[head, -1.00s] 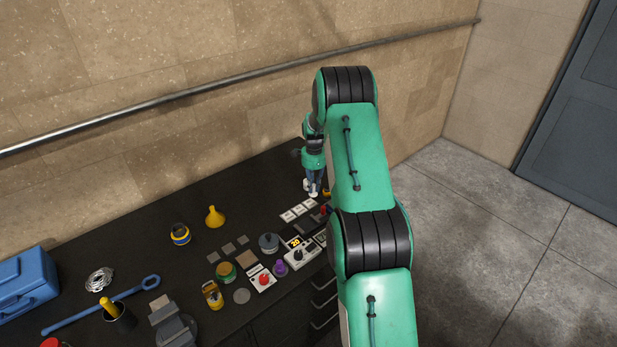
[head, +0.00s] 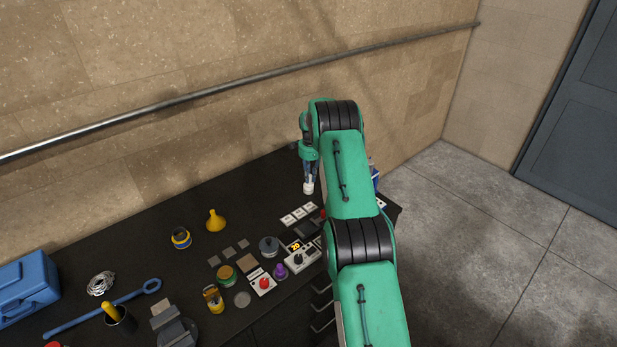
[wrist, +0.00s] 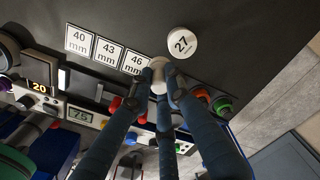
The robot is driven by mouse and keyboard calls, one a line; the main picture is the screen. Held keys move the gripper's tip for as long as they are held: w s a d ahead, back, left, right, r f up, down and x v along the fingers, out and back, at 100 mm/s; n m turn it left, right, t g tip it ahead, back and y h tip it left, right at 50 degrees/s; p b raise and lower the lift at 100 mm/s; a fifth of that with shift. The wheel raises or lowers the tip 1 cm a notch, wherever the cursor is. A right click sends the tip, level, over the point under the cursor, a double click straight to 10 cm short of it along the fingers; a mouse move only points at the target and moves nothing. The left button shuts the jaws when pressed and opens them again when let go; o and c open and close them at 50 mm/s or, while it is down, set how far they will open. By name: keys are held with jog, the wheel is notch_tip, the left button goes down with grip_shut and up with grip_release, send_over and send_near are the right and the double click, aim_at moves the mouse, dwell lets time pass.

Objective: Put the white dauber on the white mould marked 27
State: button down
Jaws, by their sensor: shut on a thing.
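The white round mould marked 27 (wrist: 182,43) lies on the dark bench at the top of the wrist view, its label facing up. My gripper (wrist: 160,76) is shut on the white dauber (wrist: 157,64), whose pale end shows between the dark blue fingertips. The rest of the dauber is hidden by the fingers. The dauber is just left of and below the mould in the wrist view; I cannot tell its height above the bench. In the head view my gripper (head: 309,176) points down at the bench's far right part, with a small white shape at its tips.
Number cards for 40 (wrist: 79,39), 43 (wrist: 107,51) and 46 mm (wrist: 135,64) lie left of the dauber. A control box with a lit 20 display (wrist: 40,88) and coloured knobs (wrist: 222,105) are nearby. A yellow funnel (head: 215,219) stands left. Bare bench lies beyond the cards.

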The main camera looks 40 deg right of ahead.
jog(key=shift+w+d+f+p, duration=0.1)
jog(key=shift+w+d, duration=0.35)
jog(key=shift+w, duration=0.25)
jog(key=shift+w+d+f+p, duration=0.1)
jog(key=shift+w+d, duration=0.3)
jog(key=shift+w, duration=0.25)
jog(key=shift+w+d+f+p, duration=0.1)
jog(key=shift+w+d, duration=0.35)
jog(key=shift+w, duration=0.25)
jog(key=shift+f+p, duration=0.4)
jog(key=shift+f, duration=1.3)
jog(key=shift+f, duration=0.2)
jog(key=c, duration=1.7)
grip_release()
jog(key=shift+o, duration=0.2)
jog(key=shift+r, duration=0.2)
notch_tip(320, 180, up, 12)
jog(key=b, duration=0.1)
jog(key=shift+b, duration=0.4)
jog(key=shift+r, duration=0.1)
